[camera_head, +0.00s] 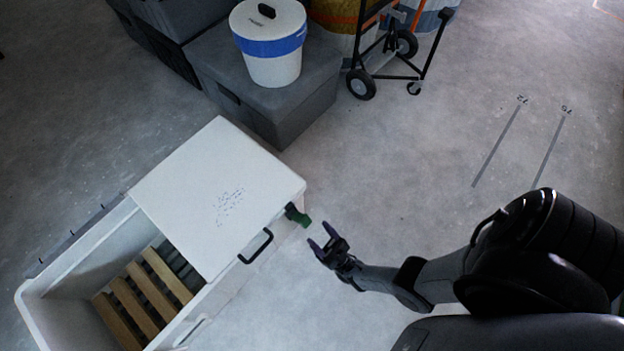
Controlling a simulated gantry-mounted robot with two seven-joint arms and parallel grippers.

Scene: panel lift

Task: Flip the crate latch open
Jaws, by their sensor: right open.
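The crate (38,287) is a long white box at the lower left. A white panel lid (215,185) covers its far right part, with a black handle (256,247) near the lid's front edge. A green and black latch (298,215) sits at the lid's right corner. My right gripper (320,239) is open and empty, just to the right of and a little below the latch, apart from it. My left gripper is not in view.
Wooden slats (142,297) show inside the crate's uncovered part. Behind stand a dark grey box (285,105), a white bucket (272,68) with a blue band, and a black hand cart (385,65). The concrete floor (400,150) at the centre and right is clear.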

